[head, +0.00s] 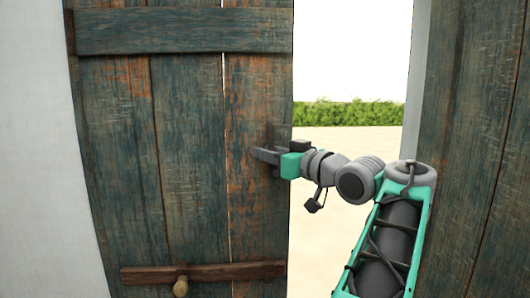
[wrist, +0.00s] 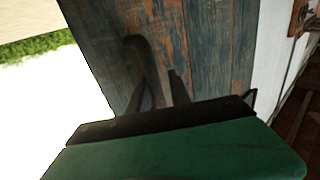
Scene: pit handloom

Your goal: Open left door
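The left door (head: 190,130) is made of worn blue-green and rust planks and fills the left half of the head view. Its right edge borders a wide gap to the outside. The wrist view shows the planks (wrist: 215,50) close up, with a dark curved handle (wrist: 138,55) near the door's free edge. My gripper (head: 262,155) is at that edge, about mid-height in the head view. In the wrist view its two dark fingers (wrist: 165,92) stand apart. The handle's lower end reaches the left finger; whether it lies between them is hard to tell.
A wooden bar with a round knob (head: 180,288) crosses the door low down. Another dark wooden door panel (head: 470,150) stands at the right. Through the gap are pale ground and a green hedge (head: 345,113). A white wall (head: 35,150) is at the left.

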